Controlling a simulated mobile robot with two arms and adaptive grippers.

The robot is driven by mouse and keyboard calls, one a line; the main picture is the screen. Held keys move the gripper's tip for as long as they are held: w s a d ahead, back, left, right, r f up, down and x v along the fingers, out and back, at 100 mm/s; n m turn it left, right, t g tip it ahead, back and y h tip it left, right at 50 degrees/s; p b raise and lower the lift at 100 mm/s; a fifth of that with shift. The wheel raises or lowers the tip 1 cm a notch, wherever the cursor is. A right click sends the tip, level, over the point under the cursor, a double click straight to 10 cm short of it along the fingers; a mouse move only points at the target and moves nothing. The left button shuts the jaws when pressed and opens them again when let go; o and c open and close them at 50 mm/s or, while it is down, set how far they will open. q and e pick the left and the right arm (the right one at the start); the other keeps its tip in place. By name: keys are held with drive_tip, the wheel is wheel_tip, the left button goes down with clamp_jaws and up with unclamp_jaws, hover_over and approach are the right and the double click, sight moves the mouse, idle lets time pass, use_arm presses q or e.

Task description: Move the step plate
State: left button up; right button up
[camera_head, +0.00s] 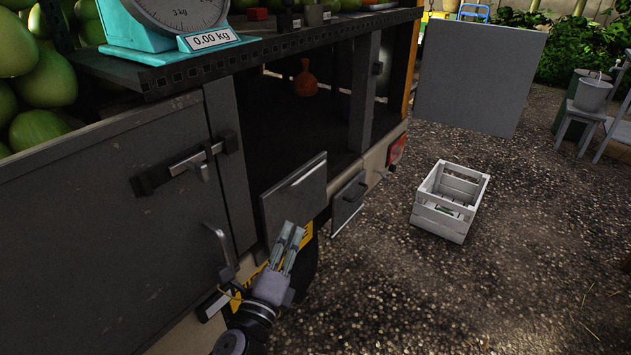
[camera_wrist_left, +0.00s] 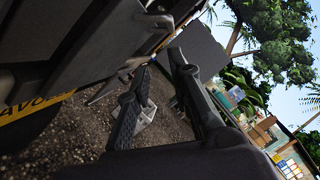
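Two small grey panels hang low on the side of the truck. One upright panel (camera_head: 294,197) has a slim bar along its top. A smaller tilted panel (camera_head: 349,203) with a light lower edge is just to its right; I cannot tell for sure which is the step plate. My left gripper (camera_head: 292,229) is in front of the lower part of the upright panel, its fingers pointing up. In the left wrist view, its two fingers (camera_wrist_left: 158,62) stand apart with nothing clearly between them. Contact with the panel cannot be made out. My right gripper is not in view.
The truck's open compartment (camera_head: 290,120) is above the panels, with a latched grey door (camera_head: 110,220) at left. A scale (camera_head: 175,25) stands on the counter. A white crate (camera_head: 450,200) sits on the gravel at right, with free ground around it.

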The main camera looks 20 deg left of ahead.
use_arm(q)
drive_tip(key=r, duration=0.2)
drive_tip(key=p, duration=0.1)
approach(311, 169)
drive_tip(key=w, duration=0.8)
drive_tip(key=shift+w+r, duration=0.3)
drive_tip(key=shift+r, duration=0.05)
drive_tip(key=shift+w+r, duration=0.15)
drive_tip(key=shift+w, duration=0.4)
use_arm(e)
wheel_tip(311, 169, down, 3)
use_arm(q)
drive_tip(key=shift+c, duration=0.4)
clamp_jaws()
